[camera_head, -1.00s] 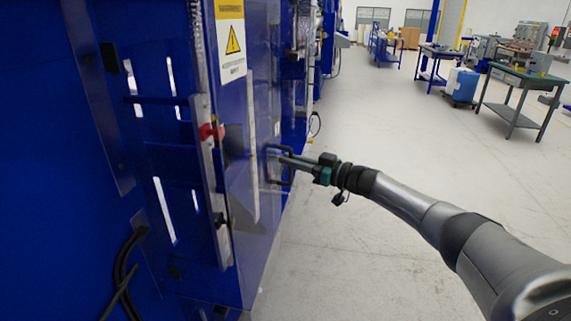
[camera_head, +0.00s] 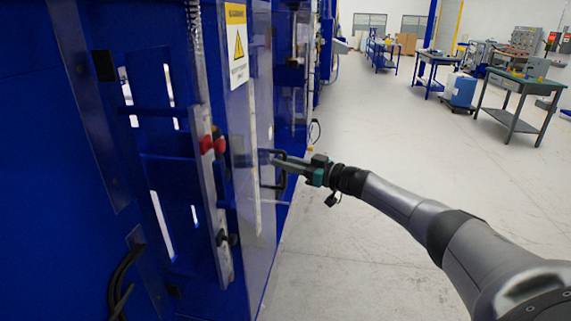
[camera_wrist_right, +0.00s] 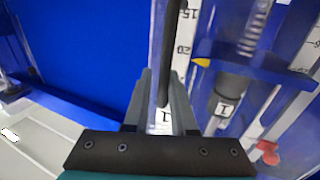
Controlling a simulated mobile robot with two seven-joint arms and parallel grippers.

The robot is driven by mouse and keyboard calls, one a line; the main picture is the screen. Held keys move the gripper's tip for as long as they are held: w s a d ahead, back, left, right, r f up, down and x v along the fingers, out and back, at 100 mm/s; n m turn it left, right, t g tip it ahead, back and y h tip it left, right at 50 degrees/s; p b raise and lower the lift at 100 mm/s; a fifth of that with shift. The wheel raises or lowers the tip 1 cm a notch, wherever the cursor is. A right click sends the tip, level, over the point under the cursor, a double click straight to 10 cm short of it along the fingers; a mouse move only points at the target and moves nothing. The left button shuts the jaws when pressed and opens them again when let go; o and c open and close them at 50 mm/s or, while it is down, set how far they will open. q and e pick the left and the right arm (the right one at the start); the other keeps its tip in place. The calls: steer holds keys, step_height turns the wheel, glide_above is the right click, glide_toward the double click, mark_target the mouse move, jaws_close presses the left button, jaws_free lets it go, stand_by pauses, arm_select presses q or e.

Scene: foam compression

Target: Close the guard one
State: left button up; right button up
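The guard (camera_head: 239,125) is a clear panel on the blue machine's front, seen nearly edge-on in the head view, with a yellow warning sign (camera_head: 237,45) at its top. Its black handle (camera_head: 283,183) sticks out on the right side. My right gripper (camera_head: 276,161) is at the handle's upper part. In the right wrist view the dark handle bar (camera_wrist_right: 171,45) runs between the two fingers of the right gripper (camera_wrist_right: 161,90), which look closed on it. My left gripper is in neither view.
Black cables (camera_head: 124,275) hang at lower left. Grey floor (camera_head: 370,270) is open to the right. Workbenches (camera_head: 512,95) and a blue container (camera_head: 460,90) stand farther back.

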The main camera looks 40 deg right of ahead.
steer(key=shift+a+f, duration=0.1)
steer(key=shift+a, duration=0.1)
stand_by(0.3)
steer(key=shift+p+v, duration=0.8)
steer(key=shift+v, duration=6.9)
steer(key=shift+d, duration=0.2)
steer(key=shift+w, duration=0.1)
